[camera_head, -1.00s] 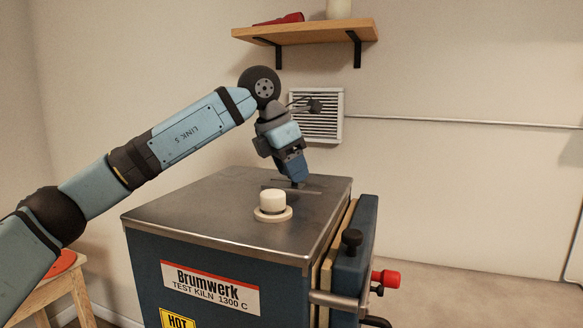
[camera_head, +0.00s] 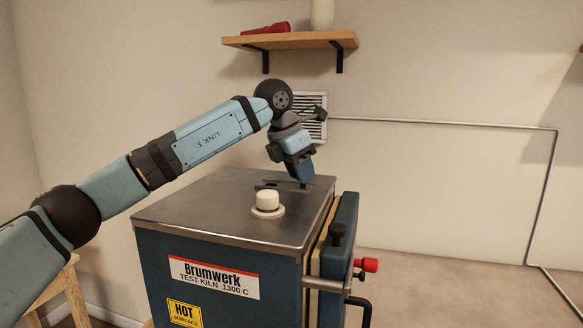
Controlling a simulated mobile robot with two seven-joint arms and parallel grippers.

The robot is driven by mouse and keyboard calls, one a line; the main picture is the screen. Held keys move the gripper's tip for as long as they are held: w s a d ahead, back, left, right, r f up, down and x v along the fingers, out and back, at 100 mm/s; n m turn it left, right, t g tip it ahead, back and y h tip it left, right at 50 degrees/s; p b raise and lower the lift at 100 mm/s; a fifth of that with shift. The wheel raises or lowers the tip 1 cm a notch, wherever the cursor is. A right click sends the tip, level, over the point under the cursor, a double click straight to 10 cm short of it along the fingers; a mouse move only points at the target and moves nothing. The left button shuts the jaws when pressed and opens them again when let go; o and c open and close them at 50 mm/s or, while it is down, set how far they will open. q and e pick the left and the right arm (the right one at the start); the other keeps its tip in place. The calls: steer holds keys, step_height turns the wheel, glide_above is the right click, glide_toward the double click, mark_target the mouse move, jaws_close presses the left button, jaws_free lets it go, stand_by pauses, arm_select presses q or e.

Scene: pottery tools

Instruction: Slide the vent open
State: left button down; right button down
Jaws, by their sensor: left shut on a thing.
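The kiln (camera_head: 230,215) has a grey metal top. The vent (camera_head: 284,186), a thin flat dark metal piece with a slot-like dark patch at its left, lies towards the back of that top. My left gripper (camera_head: 303,182) comes down onto the vent's right part, pointing downward. It is shut on the vent's small handle, which the fingers mostly hide. How wide the vent's opening is cannot be made out at this size. My right gripper is not in view.
A white round plug (camera_head: 267,201) stands on the kiln top in front of the vent. The kiln door with a red knob (camera_head: 366,264) is at the right. A wall shelf (camera_head: 290,41) and a wall grille (camera_head: 314,117) are behind. A wooden stool (camera_head: 60,290) stands at left.

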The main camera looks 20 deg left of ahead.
arm_select(q)
steer(key=c, duration=1)
jaws_free()
steer(key=shift+d+r, duration=0.1)
steer(key=shift+d, duration=0.1)
steer(key=shift+o, duration=0.8)
steer(key=shift+d, duration=0.15)
steer(key=shift+a+r, duration=0.25)
steer(key=v, duration=1.3)
steer(key=shift+d+r, duration=0.1)
steer(key=shift+d, duration=0.05)
